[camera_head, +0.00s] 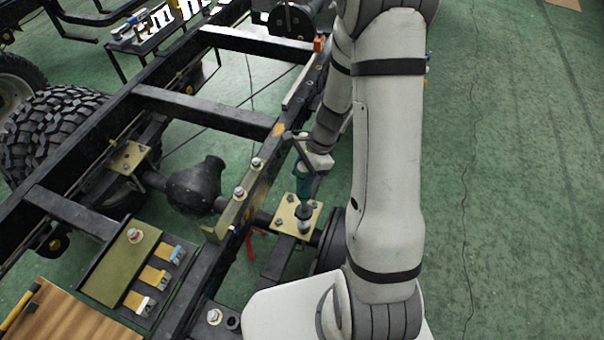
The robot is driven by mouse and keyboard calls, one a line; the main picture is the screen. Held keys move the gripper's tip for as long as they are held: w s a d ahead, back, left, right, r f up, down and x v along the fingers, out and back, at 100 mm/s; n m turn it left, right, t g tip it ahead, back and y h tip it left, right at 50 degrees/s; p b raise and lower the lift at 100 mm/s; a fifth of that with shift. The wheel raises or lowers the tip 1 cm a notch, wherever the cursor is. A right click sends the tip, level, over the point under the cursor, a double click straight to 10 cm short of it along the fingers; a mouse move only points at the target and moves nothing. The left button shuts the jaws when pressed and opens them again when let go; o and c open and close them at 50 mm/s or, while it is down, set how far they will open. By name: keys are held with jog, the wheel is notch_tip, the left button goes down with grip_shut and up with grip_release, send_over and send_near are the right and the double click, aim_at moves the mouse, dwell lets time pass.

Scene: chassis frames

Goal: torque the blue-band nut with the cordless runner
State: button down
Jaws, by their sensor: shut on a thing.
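My gripper (306,158) is shut on the teal cordless runner (303,183). The runner points down, with its grey nose (304,212) over a yellowish plate (288,210) beside the frame rail. Bolt heads or nuts show on this plate around the nose; I cannot tell whether the nose touches one. Other nuts with pale washers sit along the rail, one upper (256,163) and one lower (239,192). I cannot make out a blue band on any nut. My arm hides part of the right side of the chassis.
The black chassis frame (205,107) crosses the view, with an axle housing (196,186) and a tyre (55,130) at left. A dark tray (102,262) holds pieces with yellow, blue and white parts. A wooden top (70,322) is at lower left. Green floor lies clear at right.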

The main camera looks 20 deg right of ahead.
jog(key=shift+f+b, duration=1.65)
jog(key=shift+f, duration=0.15)
dwell(3.6)
jog(key=shift+r, duration=0.15)
dwell(1.0)
jog(key=shift+r+p, duration=1.25)
jog(key=shift+r, duration=0.2)
